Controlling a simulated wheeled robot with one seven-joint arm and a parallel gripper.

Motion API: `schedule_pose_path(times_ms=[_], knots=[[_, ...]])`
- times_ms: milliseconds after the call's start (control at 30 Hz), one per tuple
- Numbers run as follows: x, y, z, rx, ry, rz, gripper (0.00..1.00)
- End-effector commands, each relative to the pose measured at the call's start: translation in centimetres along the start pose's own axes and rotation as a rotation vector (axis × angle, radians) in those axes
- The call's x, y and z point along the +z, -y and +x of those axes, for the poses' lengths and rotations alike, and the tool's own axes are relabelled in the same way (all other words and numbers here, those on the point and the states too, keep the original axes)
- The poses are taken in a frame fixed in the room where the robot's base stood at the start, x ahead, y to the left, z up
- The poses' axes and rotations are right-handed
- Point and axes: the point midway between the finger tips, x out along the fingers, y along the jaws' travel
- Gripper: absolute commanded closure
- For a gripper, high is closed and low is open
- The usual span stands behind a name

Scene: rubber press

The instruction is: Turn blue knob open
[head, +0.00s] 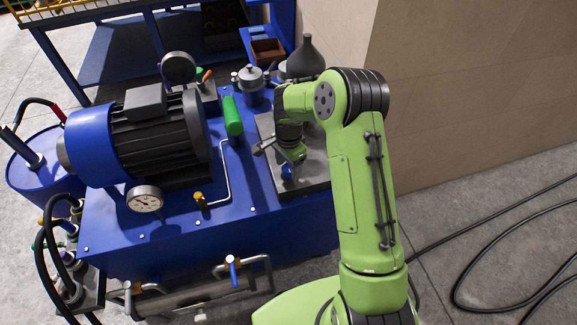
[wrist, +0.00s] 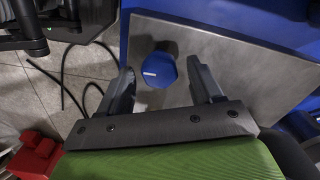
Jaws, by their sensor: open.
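A blue round knob (wrist: 159,70) with a white mark on its face shows in the wrist view against a grey metal plate (wrist: 228,50). My gripper (wrist: 162,76) is open, with one finger to the left of the knob and one to the right. A gap shows on both sides, so I see no contact. In the head view the blue knob (head: 288,172) shows just below my gripper (head: 280,158), over the grey plate on the blue press unit. My wrist hides part of the plate there.
Left of my gripper stand a green-handled lever (head: 232,116), a large motor (head: 150,135) and a pressure gauge (head: 145,199). A grey metal pot (head: 251,77) stands behind. A tan wall (head: 470,90) rises to the right. Black cables (head: 480,270) lie on the floor.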

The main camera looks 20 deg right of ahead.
Motion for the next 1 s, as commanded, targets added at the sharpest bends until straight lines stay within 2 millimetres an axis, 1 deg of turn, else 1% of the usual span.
schedule_pose_path(times_ms=[233, 600, 833, 1000], knots=[[0.01, 0.00, 0.10, 0.000, 0.000, 0.000, 0.35], [0.02, 0.01, 0.06, 0.000, 0.000, -0.001, 0.91], [0.04, 0.03, 0.04, -0.001, 0.000, -0.020, 0.91], [0.05, 0.03, 0.01, -0.001, -0.001, -0.085, 0.91]])
